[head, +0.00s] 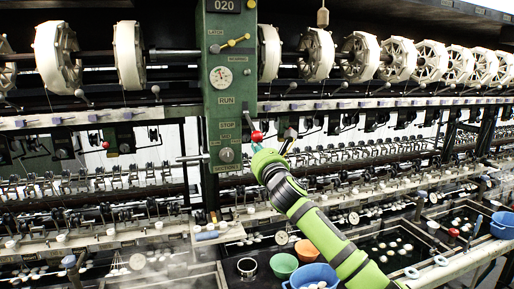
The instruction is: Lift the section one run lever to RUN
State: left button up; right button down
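The green control column (217,82) stands left of centre, with a RUN label (227,100), a lower plate marked MID and a round gauge (221,77). A lever's red ball knob (257,136) shows at the column's right edge, below the level of the RUN label. My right gripper (268,145) is right at the knob. Its wrist hides most of its fingers, so I cannot tell whether they are closed on the knob or touch it. My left gripper is not in view.
White reels (130,55) line the frame above. Rows of small guides (100,180) run behind the column. Below are basins with white cocoons (395,245), a blue bowl (312,275), a green bowl (284,265) and an orange bowl (307,250).

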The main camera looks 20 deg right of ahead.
aim_at(259, 136)
jog(key=r+p, duration=0.2)
jog(key=shift+s+r+p, duration=0.25)
jog(key=shift+p, duration=0.1)
jog(key=shift+s+r, duration=0.1)
jog(key=shift+r, duration=0.05)
jog(key=shift+s+r, duration=0.1)
jog(key=shift+r, duration=0.35)
